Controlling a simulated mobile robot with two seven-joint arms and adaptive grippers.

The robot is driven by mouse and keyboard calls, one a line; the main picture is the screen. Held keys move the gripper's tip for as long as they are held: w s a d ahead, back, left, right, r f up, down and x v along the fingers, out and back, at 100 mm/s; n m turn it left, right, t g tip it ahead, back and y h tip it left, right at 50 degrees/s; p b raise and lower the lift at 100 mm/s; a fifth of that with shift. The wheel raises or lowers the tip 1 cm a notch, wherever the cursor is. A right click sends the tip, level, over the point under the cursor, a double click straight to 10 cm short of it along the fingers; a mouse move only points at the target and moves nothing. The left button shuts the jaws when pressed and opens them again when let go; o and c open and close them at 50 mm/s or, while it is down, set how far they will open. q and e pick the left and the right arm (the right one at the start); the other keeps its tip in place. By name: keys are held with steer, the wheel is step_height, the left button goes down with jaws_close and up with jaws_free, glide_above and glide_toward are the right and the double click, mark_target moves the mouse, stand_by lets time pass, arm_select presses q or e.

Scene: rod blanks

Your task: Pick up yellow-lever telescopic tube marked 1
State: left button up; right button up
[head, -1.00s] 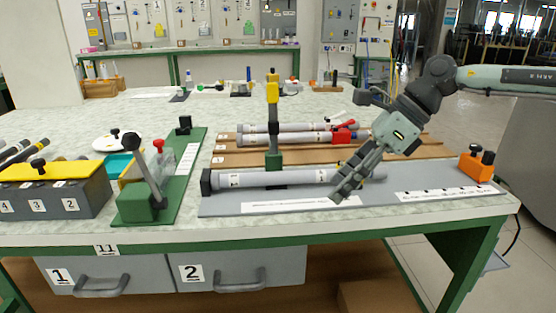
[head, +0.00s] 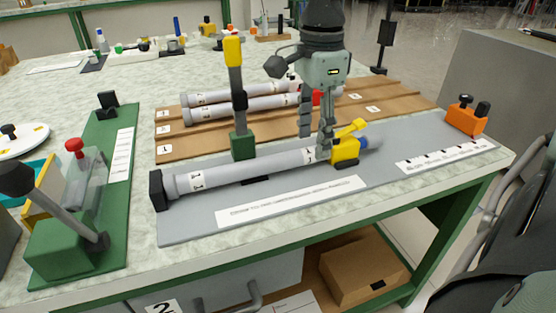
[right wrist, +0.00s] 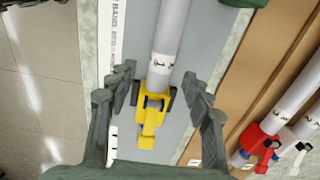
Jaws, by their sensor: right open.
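The grey telescopic tube (head: 245,169) with the yellow lever (head: 346,148) lies on a grey board (head: 190,226), its left end in a black stop (head: 158,190). Labels on it look like 1. My right gripper (head: 316,147) points down at the tube, just left of the yellow lever, one finger on the near side and one on the far side. In the right wrist view the fingers (right wrist: 161,90) are open, with the tube (right wrist: 167,45) and yellow lever (right wrist: 152,112) between them. I cannot tell whether the fingers touch it. My left gripper is not in view.
Behind lie tubes with a red lever (right wrist: 258,143) and a white lever (right wrist: 295,152) on a brown grooved rack (head: 400,108). A green post with yellow top (head: 236,95) stands close behind the tube. An orange block (head: 466,117) sits at the board's right end.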

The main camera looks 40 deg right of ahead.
mark_target(311, 148)
steer(key=shift+f, duration=1.6)
steer(key=shift+c, duration=0.3)
steer(key=c, duration=0.9)
steer(key=shift+o, duration=0.2)
steer(key=shift+w+r, duration=0.1)
steer(key=shift+r, duration=0.05)
